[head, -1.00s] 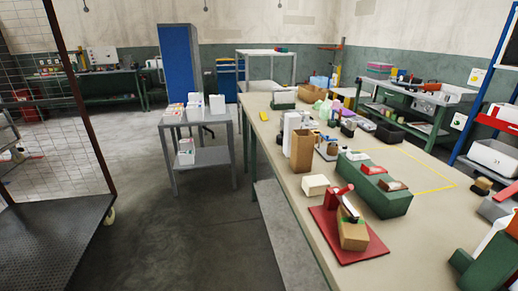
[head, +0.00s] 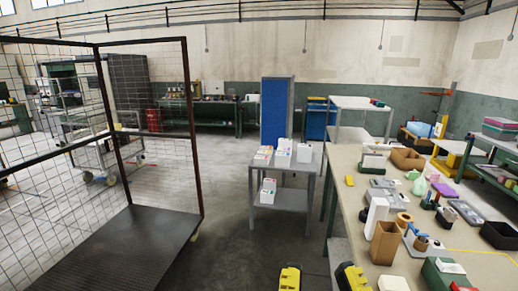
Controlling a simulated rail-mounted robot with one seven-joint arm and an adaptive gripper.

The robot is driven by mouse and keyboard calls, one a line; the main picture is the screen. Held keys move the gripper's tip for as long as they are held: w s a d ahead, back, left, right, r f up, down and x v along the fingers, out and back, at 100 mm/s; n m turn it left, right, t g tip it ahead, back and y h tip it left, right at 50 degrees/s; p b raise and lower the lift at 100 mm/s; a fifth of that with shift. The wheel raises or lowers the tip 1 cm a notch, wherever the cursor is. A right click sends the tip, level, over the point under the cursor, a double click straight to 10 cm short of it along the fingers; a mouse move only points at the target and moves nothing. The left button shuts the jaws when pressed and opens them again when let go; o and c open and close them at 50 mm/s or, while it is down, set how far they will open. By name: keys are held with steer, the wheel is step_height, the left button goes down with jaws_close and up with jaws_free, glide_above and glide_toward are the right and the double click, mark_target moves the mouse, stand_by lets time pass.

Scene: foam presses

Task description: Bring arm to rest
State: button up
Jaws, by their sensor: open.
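My gripper (head: 321,272) shows at the bottom edge of the head view as two separate yellow-and-black fingers. It is open, with nothing between the fingers. The fingers appear in front of the floor and the near left edge of the workbench (head: 344,212). The rest of my arm is out of view below.
The bench at right holds a brown box (head: 386,242), a white block (head: 376,214), a green press base (head: 445,273) and several small items. A grey cart (head: 311,183) with boxes stands beyond. A mesh cage trolley (head: 130,240) stands left. Floor between is clear.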

step_height(320, 180, up, 30)
steer(key=p, duration=2.7)
steer(key=shift+f, duration=0.15)
steer(key=shift+d, duration=0.1)
